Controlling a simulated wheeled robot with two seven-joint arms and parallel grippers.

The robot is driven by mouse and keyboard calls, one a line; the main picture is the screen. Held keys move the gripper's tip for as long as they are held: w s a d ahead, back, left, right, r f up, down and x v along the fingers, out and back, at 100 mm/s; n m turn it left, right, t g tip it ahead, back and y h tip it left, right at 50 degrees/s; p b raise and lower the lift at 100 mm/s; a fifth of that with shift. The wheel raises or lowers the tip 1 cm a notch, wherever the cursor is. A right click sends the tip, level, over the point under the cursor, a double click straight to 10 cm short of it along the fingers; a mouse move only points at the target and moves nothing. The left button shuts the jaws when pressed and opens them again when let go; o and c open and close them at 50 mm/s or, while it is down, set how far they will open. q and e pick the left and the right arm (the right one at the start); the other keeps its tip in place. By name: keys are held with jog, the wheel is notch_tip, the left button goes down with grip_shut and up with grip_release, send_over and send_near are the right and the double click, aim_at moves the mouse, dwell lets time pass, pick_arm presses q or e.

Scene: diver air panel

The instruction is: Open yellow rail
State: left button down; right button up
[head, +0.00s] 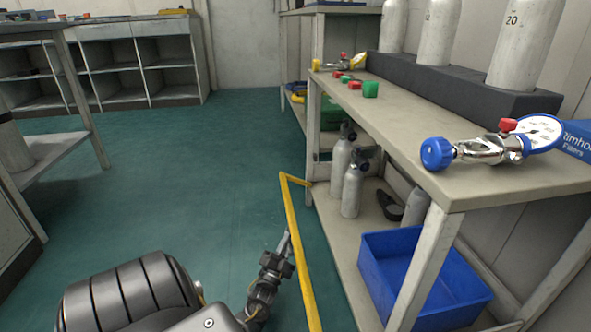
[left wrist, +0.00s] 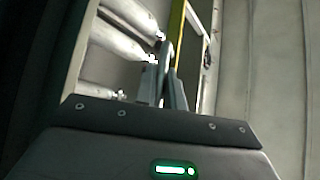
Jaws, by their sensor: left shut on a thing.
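The yellow rail (head: 292,212) runs along the open left side of the workbench in the head view. Its far end bends right to the bench leg, and its near end leaves the bottom of the picture. Green floor shows between the rail and the lower shelf. My left gripper (head: 288,240) is at the rail's left side, its narrow fingers shut on the rail. In the left wrist view the fingers (left wrist: 164,75) meet the yellow rail (left wrist: 177,25); the exact contact is hard to see. My right gripper is not in view.
The workbench (head: 455,180) carries a gauge assembly with a blue knob (head: 436,153), small red and green blocks and white cylinders. Its lower shelf holds a blue bin (head: 405,262) and grey cylinders (head: 352,190). The green floor (head: 170,180) left of the rail is clear.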

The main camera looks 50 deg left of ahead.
pick_arm(q)
jog(key=shift+f+b, duration=0.45)
jog(key=shift+f, duration=0.6)
jog(key=c, duration=1.5)
grip_release()
jog(key=shift+a, duration=0.1)
jog(key=shift+r, duration=0.1)
